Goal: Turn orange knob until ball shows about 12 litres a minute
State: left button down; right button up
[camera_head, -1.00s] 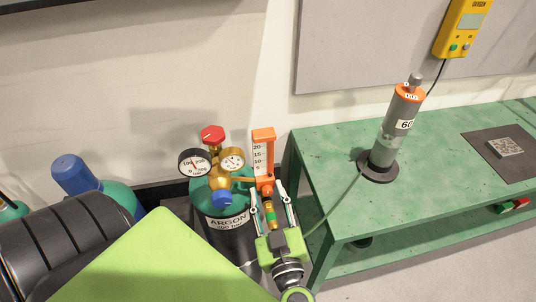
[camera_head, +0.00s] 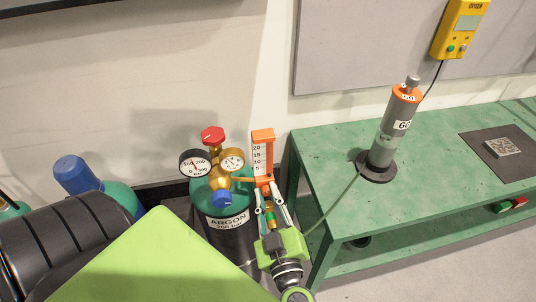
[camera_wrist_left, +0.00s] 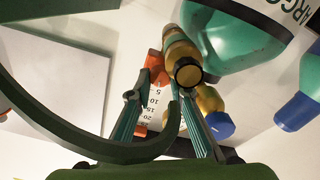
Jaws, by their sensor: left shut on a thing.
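The flowmeter (camera_head: 262,152) is an orange upright body with a white scale marked 5 to 20, beside the argon regulator. The ball is too small to make out. The orange knob (camera_head: 264,182) is at the foot of the flowmeter, partly hidden by my fingers. My left gripper (camera_head: 265,187) reaches up from below, shut on the orange knob, one finger on each side. In the left wrist view the scale (camera_wrist_left: 155,103) appears upside down between the fingers, with orange (camera_wrist_left: 154,65) near the fingertips. My right gripper is not in view.
The regulator has two gauges (camera_head: 195,163) and a red cap (camera_head: 213,134), close left of the flowmeter, on the argon cylinder (camera_head: 229,238). A hose (camera_head: 335,204) runs to a grey tube (camera_head: 393,128) on the green bench (camera_head: 325,150). A yellow oxygen meter (camera_head: 460,28) hangs above.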

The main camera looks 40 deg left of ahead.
pick_arm(q)
jog(key=n, duration=0.3)
jog(key=shift+f, duration=0.1)
jog(key=shift+n, duration=0.7)
jog(key=c, duration=1.8)
grip_release()
jog(key=shift+c, duration=0.2)
